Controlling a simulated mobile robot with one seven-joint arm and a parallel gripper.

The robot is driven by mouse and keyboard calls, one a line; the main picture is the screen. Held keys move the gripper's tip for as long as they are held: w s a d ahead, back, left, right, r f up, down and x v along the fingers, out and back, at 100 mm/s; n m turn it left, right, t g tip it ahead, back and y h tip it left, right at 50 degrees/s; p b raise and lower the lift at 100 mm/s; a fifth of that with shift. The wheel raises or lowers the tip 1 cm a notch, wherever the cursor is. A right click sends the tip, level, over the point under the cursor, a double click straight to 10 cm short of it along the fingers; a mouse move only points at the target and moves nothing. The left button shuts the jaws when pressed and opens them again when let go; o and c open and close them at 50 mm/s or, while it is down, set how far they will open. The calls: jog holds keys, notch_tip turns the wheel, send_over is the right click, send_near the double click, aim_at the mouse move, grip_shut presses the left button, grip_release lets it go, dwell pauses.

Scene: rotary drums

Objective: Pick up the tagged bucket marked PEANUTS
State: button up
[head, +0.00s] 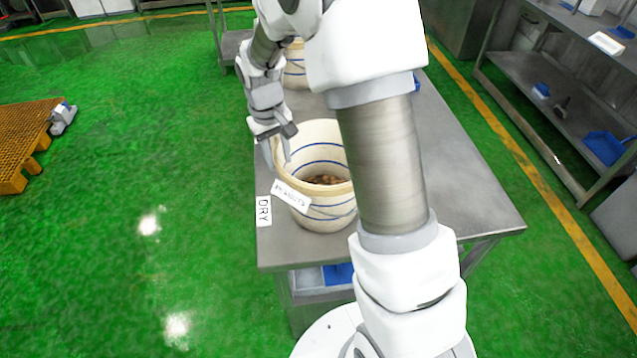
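The cream bucket (323,211) with blue bands stands upright near the front left of the steel table. A tilted white tag (291,196) on its front appears to read PEANUTS. Brown peanut-like pieces (325,180) lie in its bottom. My gripper (279,158) points down at the bucket's left rim. Its fingers are apart, one to the left of the rim and one toward the inside. I cannot see either finger pressing on the wall. My forearm hides the area right of the bucket.
The steel table (471,197) has bare room at right. A DRY label (264,211) lies at its left edge. Another banded bucket (295,66) stands farther back, partly behind my arm. A yellow pallet (22,130) is at left, and steel shelves (560,105) at right. Green floor is clear at left.

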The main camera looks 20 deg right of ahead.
aim_at(286, 185)
notch_tip(286, 185, down, 2)
jog(key=shift+d, duration=0.1)
jog(key=f, duration=0.3)
jog(key=s+f+p, duration=0.1)
jog(key=shift+d+f, duration=0.25)
jog(key=shift+d, duration=0.1)
jog(key=shift+f, duration=0.5)
grip_shut()
jog(key=shift+w+r, duration=0.1)
jog(key=shift+r, duration=0.05)
dwell(0.6)
